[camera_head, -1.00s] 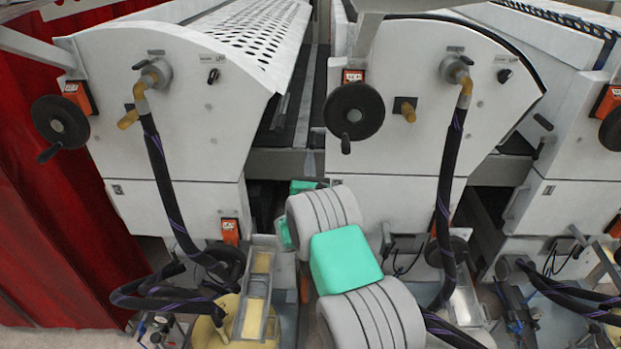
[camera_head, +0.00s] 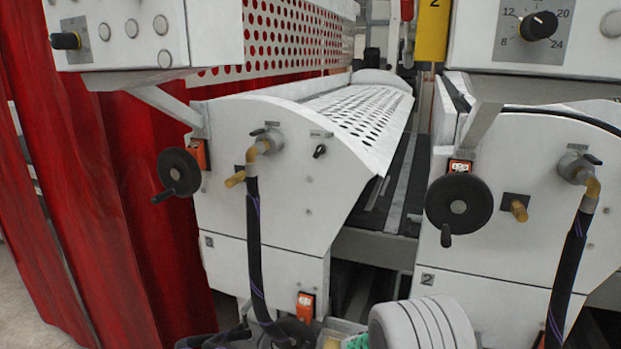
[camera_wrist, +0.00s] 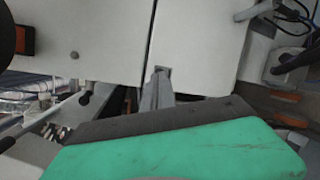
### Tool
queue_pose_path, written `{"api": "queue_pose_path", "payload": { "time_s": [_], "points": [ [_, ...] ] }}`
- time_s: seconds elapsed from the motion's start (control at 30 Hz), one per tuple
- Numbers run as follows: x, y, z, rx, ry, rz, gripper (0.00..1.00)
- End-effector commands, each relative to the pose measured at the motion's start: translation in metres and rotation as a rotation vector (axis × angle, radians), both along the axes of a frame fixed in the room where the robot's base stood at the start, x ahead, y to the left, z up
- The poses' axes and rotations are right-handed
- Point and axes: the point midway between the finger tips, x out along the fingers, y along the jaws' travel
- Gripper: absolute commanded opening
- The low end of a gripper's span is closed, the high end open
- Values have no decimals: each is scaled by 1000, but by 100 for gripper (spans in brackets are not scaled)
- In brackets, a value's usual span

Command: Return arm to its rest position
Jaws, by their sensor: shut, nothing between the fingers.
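In the wrist view, my gripper (camera_wrist: 160,76) extends beyond the green wrist housing, with its grey fingers together and nothing visible between them. It points toward a white machine panel (camera_wrist: 190,45); whether it touches the panel cannot be told. In the head view, only part of my arm shows at the bottom edge, a grey ribbed link (camera_head: 422,325) with a bit of green beside it. It stands in front of the gap between two white machine units. My gripper is hidden in the head view.
The left coater unit (camera_head: 270,200) and right coater unit (camera_head: 500,260) carry black handwheels (camera_head: 459,204) and hanging dark hoses (camera_head: 565,270). A red curtain (camera_head: 120,200) hangs at left. Control boxes (camera_head: 130,35) jut out above. Hoses and fittings also crowd the wrist view's right side.

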Motion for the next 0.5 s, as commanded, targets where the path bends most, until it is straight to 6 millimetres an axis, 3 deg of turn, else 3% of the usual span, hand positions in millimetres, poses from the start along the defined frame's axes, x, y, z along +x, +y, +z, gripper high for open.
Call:
{"api": "queue_pose_path", "payload": {
  "time_s": [0.03, 0.1, 0.2, 0.27, 0.37, 0.47, 0.5],
  "points": [
    [-22, -6, -38, 171, 19, -92, 0],
    [-58, -6, -89, 403, 45, -250, 0],
    [-121, 9, -149, 685, 92, -513, 0],
    [-164, 29, -171, 838, 122, -698, 0],
    [-236, 78, -177, 1043, 189, -1014, 0],
    [-297, 133, -143, 1176, 295, -1250, 0],
    [-316, 153, -121, 1221, 352, -1291, 0]
  ]
}}
